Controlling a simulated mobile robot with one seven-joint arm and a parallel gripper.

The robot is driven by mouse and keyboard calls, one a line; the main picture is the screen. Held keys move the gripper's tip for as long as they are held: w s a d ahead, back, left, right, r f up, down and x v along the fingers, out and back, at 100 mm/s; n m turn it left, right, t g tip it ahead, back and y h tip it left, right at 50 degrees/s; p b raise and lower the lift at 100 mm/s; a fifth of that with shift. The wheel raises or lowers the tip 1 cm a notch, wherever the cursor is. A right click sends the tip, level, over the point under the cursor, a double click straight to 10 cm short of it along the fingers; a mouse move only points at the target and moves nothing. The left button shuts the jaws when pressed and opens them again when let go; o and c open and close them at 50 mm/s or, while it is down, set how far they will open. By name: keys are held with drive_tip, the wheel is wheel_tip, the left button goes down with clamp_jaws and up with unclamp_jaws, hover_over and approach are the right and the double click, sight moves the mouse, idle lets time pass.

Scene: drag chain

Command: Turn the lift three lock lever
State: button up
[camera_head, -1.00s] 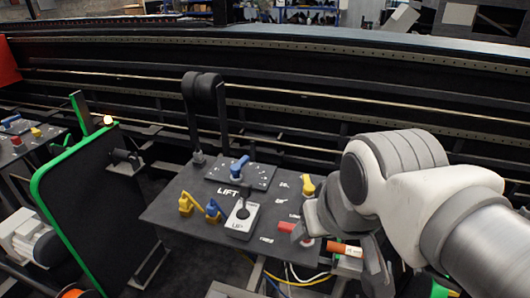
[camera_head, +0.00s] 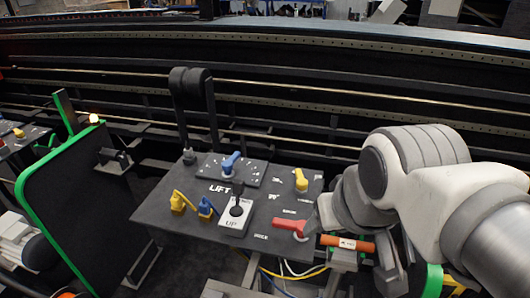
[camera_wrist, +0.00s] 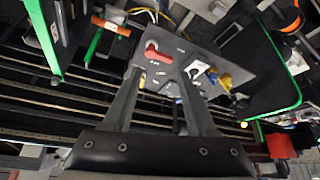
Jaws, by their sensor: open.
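The lift control panel (camera_head: 165,226) is a dark sloped plate with white markings. A red lever (camera_head: 289,225) lies near its right front edge, pointing left; it also shows in the wrist view (camera_wrist: 152,54). I cannot read which control is lift three's lock. Contact cannot be told.
The panel also carries a yellow knob (camera_head: 301,180), a blue selector (camera_head: 230,162), a black joystick (camera_head: 237,207), and yellow (camera_head: 179,202) and blue (camera_head: 206,208) levers at left. An orange handle (camera_head: 348,243) sits just right of the panel. A green-edged black board (camera_head: 70,190) stands left.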

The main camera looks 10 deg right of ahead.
sight(291, 228)
idle(0.4)
drive_tip(key=c, duration=0.4)
drive_tip(key=shift+w+f+n, duration=0.2)
drive_tip(key=shift+n, duration=0.4)
drive_tip(key=shift+c, duration=1)
drive_tip(key=n, duration=0.2)
drive_tip(key=w+f+n, duration=0.1)
drive_tip(key=n, duration=0.1)
drive_tip(key=w+n+b, duration=0.1)
drive_tip(key=n, duration=0.1)
drive_tip(key=shift+w+a+f+g, duration=0.2)
drive_tip(key=shift+a+f+g, duration=0.15)
drive_tip(key=shift+a+g, duration=0.05)
clamp_jaws()
drive_tip(key=w+a+f+n+b, duration=0.1)
drive_tip(key=w+f+n, duration=0.3)
drive_tip(key=f+n, duration=0.2)
drive_tip(key=w+a+f+n+g+b, duration=0.1)
drive_tip(key=w+f+n, duration=0.4)
drive_tip(key=n, duration=0.5)
drive_tip(key=w+a+f+n+g+h+b, duration=0.1)
drive_tip(key=w+f+n, duration=0.3)
drive_tip(key=f+n, duration=0.4)
drive_tip(key=shift+w+b, duration=0.25)
drive_tip(key=shift+b, duration=0.1)
drive_tip(key=shift+w+d, duration=0.15)
drive_tip(key=shift+w, duration=0.3)
